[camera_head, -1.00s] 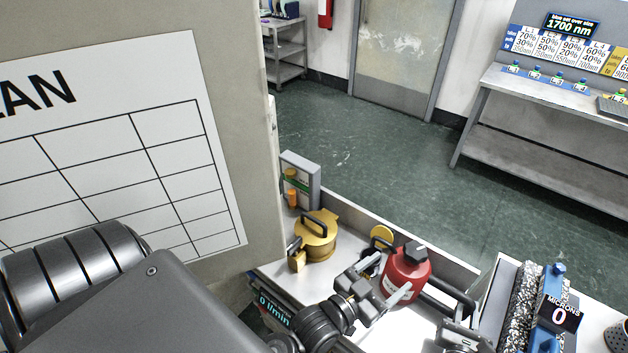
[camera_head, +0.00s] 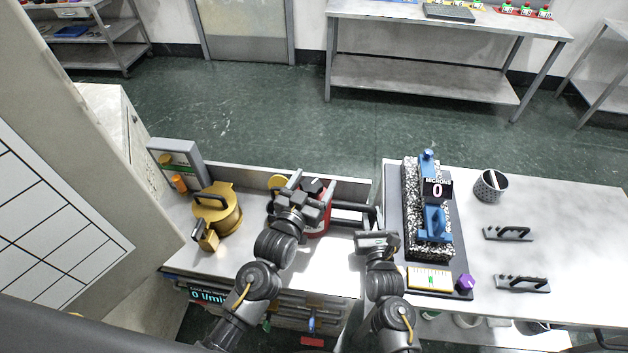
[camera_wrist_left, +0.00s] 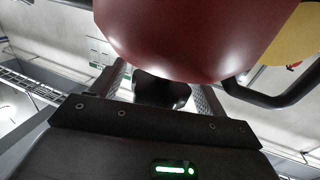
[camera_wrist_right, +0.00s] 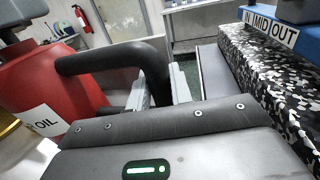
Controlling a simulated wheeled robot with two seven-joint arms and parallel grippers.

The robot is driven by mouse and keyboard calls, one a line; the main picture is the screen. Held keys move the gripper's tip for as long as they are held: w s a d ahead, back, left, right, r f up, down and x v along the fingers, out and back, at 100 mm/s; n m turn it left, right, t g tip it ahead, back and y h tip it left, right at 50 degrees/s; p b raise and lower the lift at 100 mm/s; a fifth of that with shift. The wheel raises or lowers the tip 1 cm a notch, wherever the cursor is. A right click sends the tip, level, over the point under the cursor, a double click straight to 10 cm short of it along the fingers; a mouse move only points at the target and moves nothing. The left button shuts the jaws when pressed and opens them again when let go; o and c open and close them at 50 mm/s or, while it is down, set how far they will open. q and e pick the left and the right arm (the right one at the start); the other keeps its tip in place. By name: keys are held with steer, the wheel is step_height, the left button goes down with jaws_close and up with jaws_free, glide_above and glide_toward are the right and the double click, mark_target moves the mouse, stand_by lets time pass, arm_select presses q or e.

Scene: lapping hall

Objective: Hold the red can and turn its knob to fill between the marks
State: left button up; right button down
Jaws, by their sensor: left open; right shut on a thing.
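The red can (camera_head: 320,222) stands upright on the left bench, partly hidden behind my left gripper. Its dark knob (camera_head: 312,186) is on top. My left gripper (camera_head: 306,190) is open, its fingers on either side of the knob; in the left wrist view the knob (camera_wrist_left: 162,90) shows between the fingers, with the red body (camera_wrist_left: 195,35) close by. Whether the fingers touch it is unclear. My right gripper (camera_head: 368,222) is shut on the can's black handle (camera_wrist_right: 115,58). An "OIL" label (camera_wrist_right: 42,122) shows on the can in the right wrist view.
A brass pot (camera_head: 218,213) stands left of the can, before a grey panel (camera_head: 178,160). A display (camera_head: 212,295) reads 0 l/min. To the right are a speckled block (camera_head: 412,200), a MICRONS display (camera_head: 437,189) reading 0, and a perforated cup (camera_head: 491,186).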

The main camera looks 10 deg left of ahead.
arm_select(q)
steer(key=shift+w+d, duration=0.1)
steer(key=shift+w, duration=0.35)
steer(key=c, duration=1)
steer(key=shift+m+g+h, duration=0.4)
steer(key=shift+m+h, duration=0.4)
steer(key=shift+h, duration=0.4)
steer(key=shift+d, duration=0.1)
steer(key=o, duration=1)
steer(key=shift+s, duration=0.1)
